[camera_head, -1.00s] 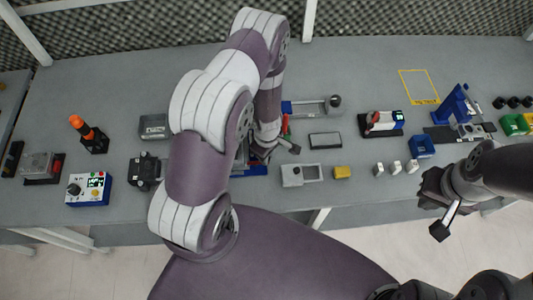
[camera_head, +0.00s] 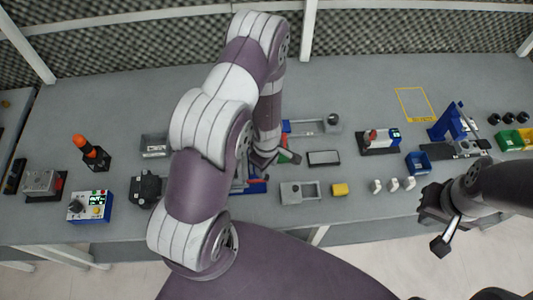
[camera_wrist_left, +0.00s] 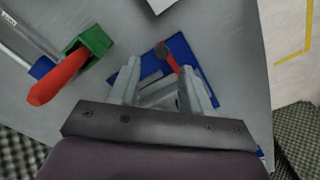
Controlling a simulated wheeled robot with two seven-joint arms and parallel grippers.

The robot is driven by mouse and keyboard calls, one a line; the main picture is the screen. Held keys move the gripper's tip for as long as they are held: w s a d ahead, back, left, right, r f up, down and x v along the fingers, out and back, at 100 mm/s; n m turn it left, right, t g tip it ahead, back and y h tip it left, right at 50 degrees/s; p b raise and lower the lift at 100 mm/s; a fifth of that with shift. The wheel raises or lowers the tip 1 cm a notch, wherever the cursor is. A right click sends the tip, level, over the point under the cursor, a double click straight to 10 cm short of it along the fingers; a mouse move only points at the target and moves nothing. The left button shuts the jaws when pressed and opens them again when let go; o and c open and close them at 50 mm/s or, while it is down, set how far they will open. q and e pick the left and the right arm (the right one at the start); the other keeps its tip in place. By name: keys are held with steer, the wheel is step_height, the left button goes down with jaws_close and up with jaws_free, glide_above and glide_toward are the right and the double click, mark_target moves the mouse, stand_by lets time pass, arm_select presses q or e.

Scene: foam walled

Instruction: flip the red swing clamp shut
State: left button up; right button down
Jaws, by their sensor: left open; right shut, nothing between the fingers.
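The red swing clamp shows in the left wrist view as a red arm (camera_wrist_left: 172,62) with a dark round tip, over a blue base plate (camera_wrist_left: 184,48). In the head view the blue base (camera_head: 258,187) is partly hidden behind my left arm. My left gripper (camera_head: 264,160) is above it. In the left wrist view the left gripper (camera_wrist_left: 160,68) is open, and the red arm appears between its fingertips; whether it touches a finger I cannot tell. My right gripper (camera_head: 428,208) is shut and empty, at the table's front edge on the right.
A black device (camera_head: 146,188) is left of my arm.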

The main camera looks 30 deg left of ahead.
arm_select(q)
step_height(320, 180, up, 8)
steer(key=p, duration=0.4)
steer(key=shift+f, duration=0.15)
